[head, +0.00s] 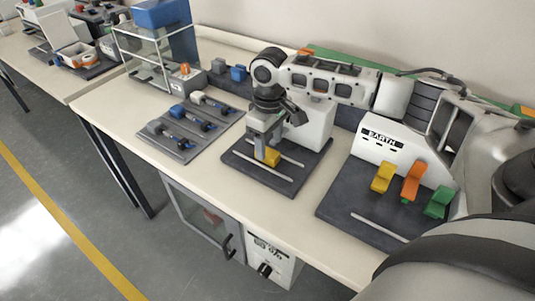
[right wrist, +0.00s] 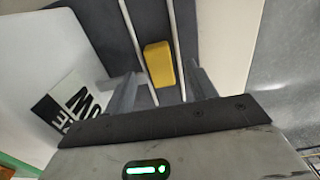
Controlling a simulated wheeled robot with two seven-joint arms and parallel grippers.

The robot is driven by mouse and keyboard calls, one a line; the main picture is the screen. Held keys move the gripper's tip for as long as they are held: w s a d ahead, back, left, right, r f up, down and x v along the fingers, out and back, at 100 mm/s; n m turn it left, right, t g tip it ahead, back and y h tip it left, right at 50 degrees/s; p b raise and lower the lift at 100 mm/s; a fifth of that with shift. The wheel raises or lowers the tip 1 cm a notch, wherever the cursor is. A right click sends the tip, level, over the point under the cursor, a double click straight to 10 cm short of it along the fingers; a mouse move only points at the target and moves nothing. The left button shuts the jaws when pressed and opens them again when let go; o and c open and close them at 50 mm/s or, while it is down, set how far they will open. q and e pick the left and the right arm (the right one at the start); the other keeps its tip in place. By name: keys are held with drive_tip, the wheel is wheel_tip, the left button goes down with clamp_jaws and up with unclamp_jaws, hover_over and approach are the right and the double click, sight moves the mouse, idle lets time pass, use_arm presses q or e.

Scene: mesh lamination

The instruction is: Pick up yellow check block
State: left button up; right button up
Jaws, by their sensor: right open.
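The yellow check block (head: 270,157) sits on a dark grey board (head: 285,181) with white rails, in the middle of the bench. It also shows in the right wrist view (right wrist: 159,64), lying between two white rails. My right gripper (head: 262,150) points down over the block, its fingers close to it in the head view. In the right wrist view the open fingers (right wrist: 160,88) stand apart on either side of the block's near end. I cannot tell whether they touch it. My left gripper is not in view.
A white box (head: 312,125) stands on the board behind the block. To the right, a station marked EARTH (head: 382,140) has yellow, orange and green levers. To the left lies a grey tray (head: 176,148) with several blue-and-grey parts. The front bench edge is clear.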

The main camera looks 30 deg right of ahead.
sight(268, 156)
wheel_tip(268, 156, down, 2)
drive_tip(key=shift+f, duration=0.2)
drive_tip(key=c, duration=1.1)
